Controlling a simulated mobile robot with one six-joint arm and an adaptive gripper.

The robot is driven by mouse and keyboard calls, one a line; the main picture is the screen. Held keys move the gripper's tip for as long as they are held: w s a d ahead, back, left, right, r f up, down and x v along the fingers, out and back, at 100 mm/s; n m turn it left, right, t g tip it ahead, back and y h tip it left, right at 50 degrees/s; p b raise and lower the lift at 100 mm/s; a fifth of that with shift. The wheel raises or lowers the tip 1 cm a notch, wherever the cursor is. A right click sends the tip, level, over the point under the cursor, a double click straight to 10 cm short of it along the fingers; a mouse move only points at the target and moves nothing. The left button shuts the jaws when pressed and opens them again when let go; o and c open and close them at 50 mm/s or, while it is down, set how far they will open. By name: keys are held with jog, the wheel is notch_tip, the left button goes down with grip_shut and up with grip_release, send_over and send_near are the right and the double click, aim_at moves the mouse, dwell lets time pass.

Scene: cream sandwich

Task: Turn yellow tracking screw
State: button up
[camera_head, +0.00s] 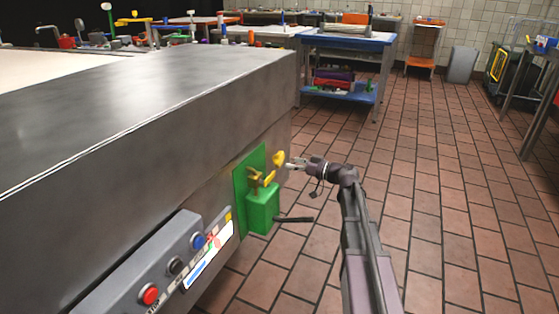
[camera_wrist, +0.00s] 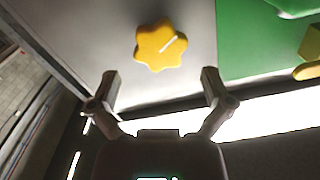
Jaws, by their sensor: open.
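The yellow tracking screw (camera_head: 278,158) is a star-shaped knob on the grey metal side of the machine, just right of a green plate. In the wrist view the knob (camera_wrist: 160,46) has a pale line mark running from its middle toward the upper right. My gripper (camera_head: 290,164) is beside the knob with its fingers pointing toward the machine. In the wrist view my gripper (camera_wrist: 160,80) is open and empty, its two fingertips apart. The knob lies beyond the fingertips, roughly centred between them, and they do not appear to touch it.
A green box (camera_head: 262,208) with yellow parts and a dark rod sticks out beside the knob. A control panel (camera_head: 170,262) with red, black and blue buttons is at the lower left. A blue cart (camera_head: 345,62) stands behind. The tiled floor (camera_head: 450,170) at right is clear.

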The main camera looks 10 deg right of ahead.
aim_at(282, 160)
jog(key=shift+x, duration=2.5)
jog(key=c, duration=1)
